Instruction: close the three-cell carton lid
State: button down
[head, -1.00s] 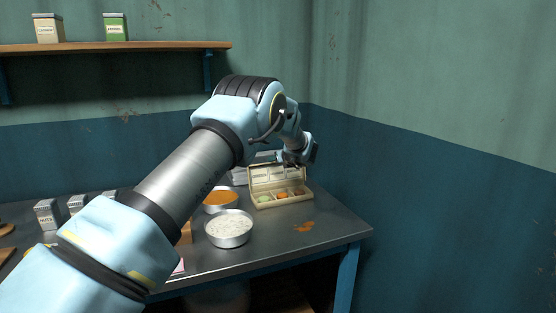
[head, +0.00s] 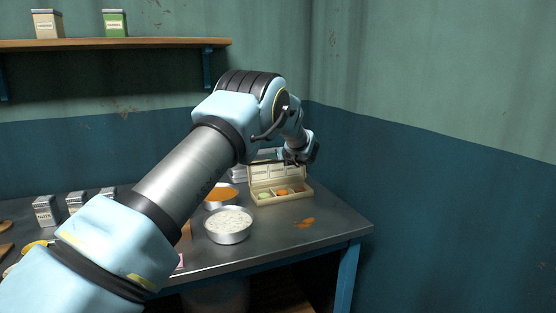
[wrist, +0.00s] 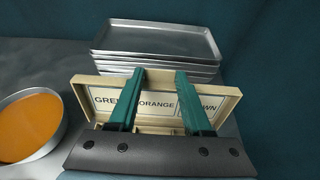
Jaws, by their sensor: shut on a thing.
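The beige three-cell carton (head: 286,199) stands on the table near its right back. Its lid (head: 262,174) is raised, and a green, an orange and a brown item show in the cells. In the wrist view the lid (wrist: 155,106) carries a label with GREEN, ORANGE and a partly covered BROWN. My gripper (wrist: 160,74) has its two green fingers a gap apart across the lid, tips at its far edge, shut on the lid. In the head view my gripper (head: 300,161) is small and dark just above the lid. The cells are mostly hidden in the wrist view.
Stacked metal trays (wrist: 160,40) stand behind the carton. A pan of orange contents (head: 221,195) and a pan of white contents (head: 229,224) stand to its left. An orange spill (head: 305,222) lies in front, on mostly clear table. A wall rises at the right.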

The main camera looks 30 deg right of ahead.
jog(key=s+a+f+t+h+b, duration=0.1)
jog(key=s+f+t+b, duration=0.3)
jog(key=b, duration=2.6)
jog(key=shift+s+f+t, duration=0.4)
jog(key=shift+s+t, duration=1.1)
jog(key=shift+s, duration=0.65)
jog(key=shift+f, duration=0.1)
jog(key=shift+c, duration=1.8)
grip_release()
jog(key=shift+o, duration=0.2)
jog(key=v, duration=1)
jog(key=shift+s+r, duration=0.3)
jog(key=shift+s, duration=0.2)
